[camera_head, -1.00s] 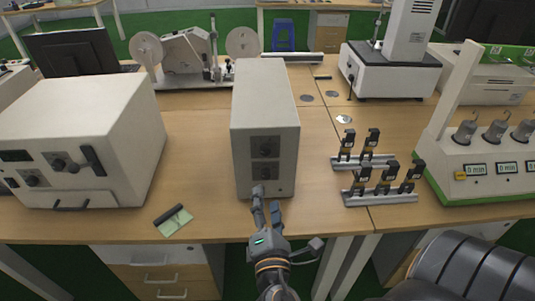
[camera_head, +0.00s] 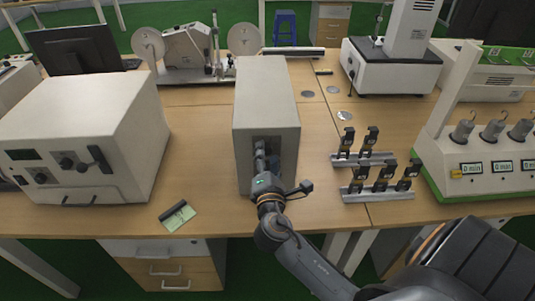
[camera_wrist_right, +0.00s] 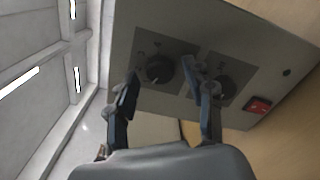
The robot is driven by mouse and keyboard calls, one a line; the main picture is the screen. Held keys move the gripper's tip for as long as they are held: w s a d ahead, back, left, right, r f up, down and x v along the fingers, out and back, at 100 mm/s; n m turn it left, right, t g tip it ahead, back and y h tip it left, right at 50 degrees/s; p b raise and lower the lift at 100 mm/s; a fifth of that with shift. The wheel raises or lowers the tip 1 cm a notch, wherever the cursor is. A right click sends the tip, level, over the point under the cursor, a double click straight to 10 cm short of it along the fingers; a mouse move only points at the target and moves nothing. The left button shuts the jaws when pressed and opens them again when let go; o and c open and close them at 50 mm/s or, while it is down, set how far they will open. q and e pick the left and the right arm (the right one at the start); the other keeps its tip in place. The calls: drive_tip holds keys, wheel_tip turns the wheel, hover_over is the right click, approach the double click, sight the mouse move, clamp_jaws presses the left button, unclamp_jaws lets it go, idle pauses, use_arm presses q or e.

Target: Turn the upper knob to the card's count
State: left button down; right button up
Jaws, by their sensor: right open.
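The tall grey box (camera_head: 266,90) stands mid-table. Its front panel carries two dark knobs, one above the other. In the right wrist view, turned sideways, the upper knob (camera_wrist_right: 159,70) is the left one. The lower knob (camera_wrist_right: 219,91) is partly behind a finger. My right gripper (camera_head: 261,157) is at the box front and covers much of the knobs in the head view. In the wrist view its open fingers lie on either side of the upper knob; contact cannot be told. A pale green card (camera_head: 179,221) lies at the table's front edge; its marks are unreadable.
A black bar (camera_head: 173,211) lies across the card's upper edge. A white instrument (camera_head: 80,130) stands left, metal racks with black clips (camera_head: 380,191) right. A red switch (camera_wrist_right: 257,106) is below the knobs. Bare table lies on both sides of the box.

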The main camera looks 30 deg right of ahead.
clamp_jaws()
idle(0.3)
drive_tip(key=m+b, duration=0.2)
drive_tip(key=m, duration=0.1)
drive_tip(key=shift+f, duration=0.2)
drive_tip(key=m+b, duration=0.2)
drive_tip(key=m, duration=0.1)
drive_tip(key=shift+r+m+b, duration=0.1)
drive_tip(key=shift+m+b, duration=0.4)
drive_tip(key=shift+m, duration=0.8)
